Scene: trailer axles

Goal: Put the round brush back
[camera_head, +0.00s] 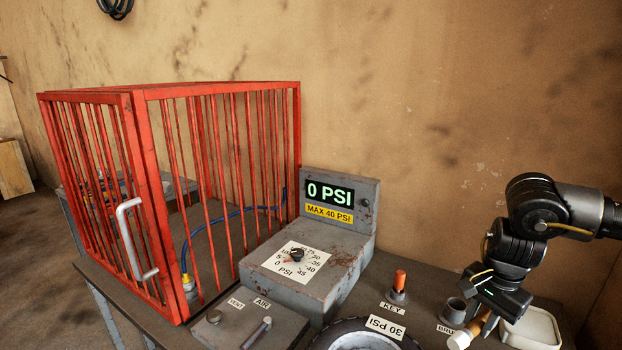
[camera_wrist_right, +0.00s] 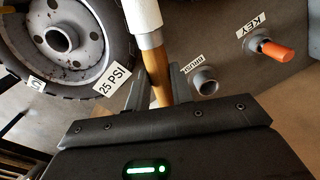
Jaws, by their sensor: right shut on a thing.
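The round brush has a wooden handle and a white upper part; in the head view its white part (camera_head: 461,340) is at the lower right, and in the wrist view it rises to the top edge (camera_wrist_right: 146,18). My right gripper (camera_head: 484,318) is shut on the wooden handle, which shows between its fingers in the wrist view (camera_wrist_right: 158,88). The brush is tilted in the head view. A small dark round holder (camera_head: 455,309) with a partly hidden BRUSH label stands just left of the gripper; its open mouth shows in the wrist view (camera_wrist_right: 206,83) and looks empty. My left gripper is out of view.
A pale tray (camera_head: 533,331) lies right of the gripper. An orange-red key (camera_head: 399,280) stands in its KEY holder. A tyre (camera_head: 350,340) is at the front. The grey pressure box (camera_head: 318,275) reads 0 PSI, and a red cage (camera_head: 143,165) stands left.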

